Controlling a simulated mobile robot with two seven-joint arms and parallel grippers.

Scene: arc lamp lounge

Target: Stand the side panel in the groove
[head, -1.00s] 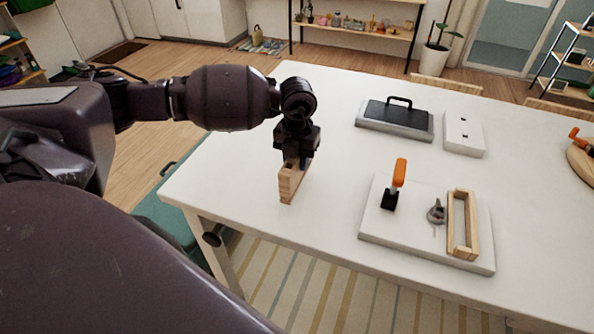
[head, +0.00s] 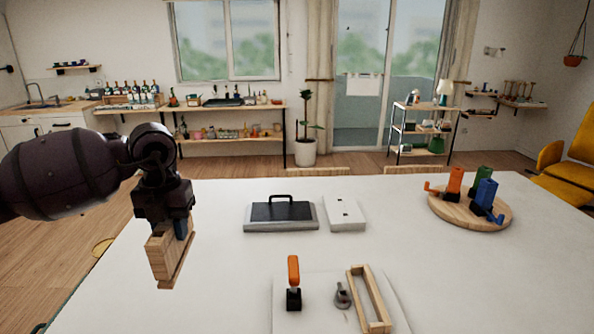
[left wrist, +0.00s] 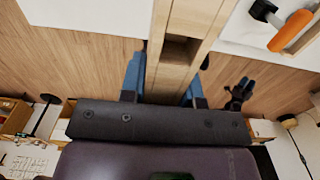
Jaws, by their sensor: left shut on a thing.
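My left gripper (head: 168,222) is shut on a light wooden side panel (head: 166,258), which hangs below it at the left edge of the white table. In the left wrist view the panel (left wrist: 188,22) is between the blue fingers, and a square recess shows in it. A light wooden frame (head: 355,290) lies on a pale board (head: 392,293) at the front of the table, to the right of the panel and apart from it. I cannot make out a groove in the frame.
Behind are a dark-topped case (head: 282,213) and a white box (head: 345,213). A round wooden board (head: 470,212) holds coloured clamps. The table between panel and board is clear.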

